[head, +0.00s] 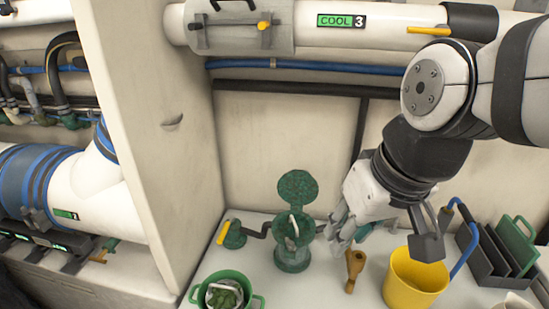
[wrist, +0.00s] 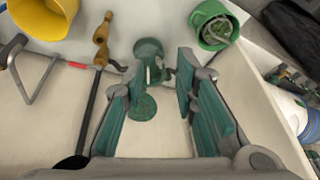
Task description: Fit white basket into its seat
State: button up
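A green strainer housing (head: 292,258) stands on the white bench with its round lid (head: 297,187) swung open. It also shows in the wrist view (wrist: 150,50). A whitish upright piece (head: 294,224) shows at its mouth, perhaps the white basket's handle; how deep it sits I cannot tell. A green bucket (head: 258,302) at the front left holds a pale-rimmed item (head: 211,297) with green matter inside; I cannot tell whether this is the basket. My gripper (head: 350,230) is right of the housing. In the wrist view its teal fingers (wrist: 158,88) are apart, with nothing between the pads.
A yellow bucket (head: 412,285) and a wooden-handled tool (head: 354,265) are right of the housing. A dark rack (head: 485,255) stands farther right. A yellow-handled valve (head: 233,236) is at left, near a tall cream partition (head: 150,130). Pipes run along the back wall.

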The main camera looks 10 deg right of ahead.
jog(key=shift+h, duration=0.4)
jog(key=s, duration=0.1)
jog(key=s+d, duration=0.1)
jog(key=s, duration=0.3)
jog(key=shift+s+d+r, duration=0.1)
jog(key=shift+s+d, duration=0.1)
jog(key=shift+d, duration=0.05)
jog(key=shift+r+p, duration=0.65)
jog(key=shift+r, duration=0.2)
jog(key=shift+c, duration=0.3)
